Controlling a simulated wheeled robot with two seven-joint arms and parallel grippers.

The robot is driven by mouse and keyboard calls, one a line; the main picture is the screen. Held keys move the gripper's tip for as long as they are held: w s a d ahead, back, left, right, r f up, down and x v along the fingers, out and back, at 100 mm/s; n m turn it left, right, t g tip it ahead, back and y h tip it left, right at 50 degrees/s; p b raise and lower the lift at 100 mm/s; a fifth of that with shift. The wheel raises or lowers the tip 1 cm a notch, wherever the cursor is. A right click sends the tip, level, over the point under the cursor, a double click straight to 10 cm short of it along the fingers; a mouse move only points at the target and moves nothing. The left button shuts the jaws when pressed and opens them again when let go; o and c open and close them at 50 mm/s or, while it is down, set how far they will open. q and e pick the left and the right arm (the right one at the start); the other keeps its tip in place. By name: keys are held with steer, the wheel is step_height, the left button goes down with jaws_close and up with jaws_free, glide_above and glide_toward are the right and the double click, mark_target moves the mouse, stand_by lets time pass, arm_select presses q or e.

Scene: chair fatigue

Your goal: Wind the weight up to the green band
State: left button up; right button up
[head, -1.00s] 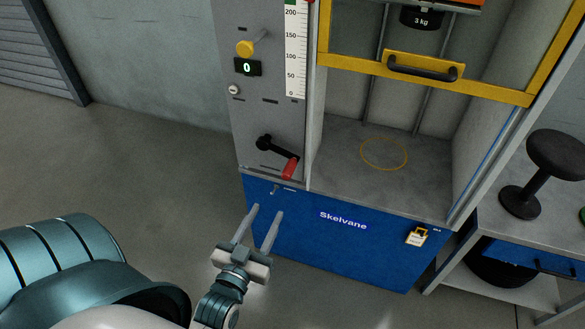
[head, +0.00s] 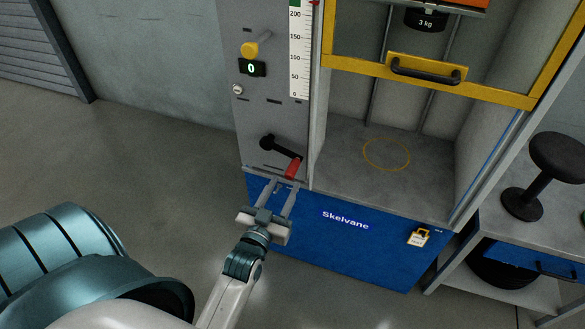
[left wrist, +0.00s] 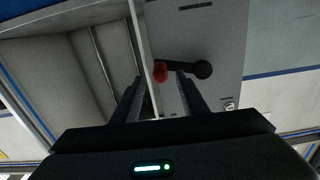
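The winding crank has a black arm (head: 279,147) and a red grip (head: 292,169) on the grey panel. My left gripper (head: 283,183) is open and empty, its fingertips just below the red grip. In the left wrist view the red grip (left wrist: 160,72) appears between the two fingertips; I cannot tell whether they touch it. The black 3 kg weight (head: 427,20) hangs high in the cabinet, partly cut off by the frame. My right gripper is not in view.
A yellow-framed guard with a black handle (head: 428,71) crosses the cabinet front. A yellow knob (head: 250,49) and a display reading 0 (head: 252,69) sit above the crank. A padlock (head: 418,238) hangs on the blue base. A side bench (head: 490,220) stands right; floor at left is clear.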

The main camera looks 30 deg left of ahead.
mark_target(292, 170)
arm_select(q)
steer(key=x, duration=0.5)
steer(key=shift+w, duration=0.4)
steer(key=shift+x, duration=0.85)
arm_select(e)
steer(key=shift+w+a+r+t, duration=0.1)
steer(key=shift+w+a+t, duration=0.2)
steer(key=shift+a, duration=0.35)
arm_select(q)
steer(key=shift+c, duration=0.6)
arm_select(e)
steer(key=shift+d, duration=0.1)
